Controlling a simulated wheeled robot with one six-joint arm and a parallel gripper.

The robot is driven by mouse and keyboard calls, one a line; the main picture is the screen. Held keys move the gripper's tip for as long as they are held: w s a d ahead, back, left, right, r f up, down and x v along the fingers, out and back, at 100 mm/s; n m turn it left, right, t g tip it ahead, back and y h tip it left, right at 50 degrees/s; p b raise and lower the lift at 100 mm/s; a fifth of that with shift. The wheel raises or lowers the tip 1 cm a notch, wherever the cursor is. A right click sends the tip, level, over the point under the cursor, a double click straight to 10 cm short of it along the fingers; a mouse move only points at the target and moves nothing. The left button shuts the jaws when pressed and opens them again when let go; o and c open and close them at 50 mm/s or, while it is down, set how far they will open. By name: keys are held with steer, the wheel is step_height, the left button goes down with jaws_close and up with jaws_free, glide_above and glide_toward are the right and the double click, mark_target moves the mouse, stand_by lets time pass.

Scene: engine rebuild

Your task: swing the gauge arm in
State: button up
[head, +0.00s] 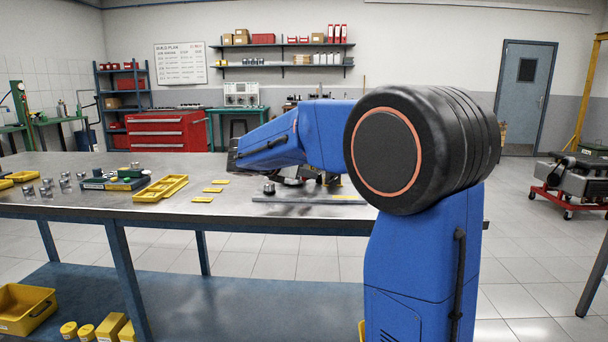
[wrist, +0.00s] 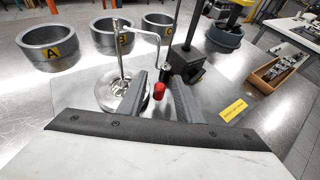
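In the wrist view a thin bent metal rod (wrist: 157,45), which looks like the gauge arm, reaches from an upright post (wrist: 118,45) and turns down towards my fingertips. The post stands over a shiny round piece (wrist: 106,88). A small red knob (wrist: 159,91) shows between my fingers, nearer the right one. My gripper (wrist: 154,80) has its two grey fingers apart, and I see no clear grip on the knob or the rod. A dark upright column (wrist: 188,38) stands just beyond the right finger. In the head view my arm hides most of this fixture.
Grey rings marked A (wrist: 48,47), B (wrist: 112,35) and C (wrist: 160,27) stand behind the fixture. A yellow label (wrist: 233,109) lies to the right, and a wooden box of parts (wrist: 276,72) beyond it. Yellow trays (head: 160,189) sit on the bench's left.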

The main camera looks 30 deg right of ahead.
jaws_close()
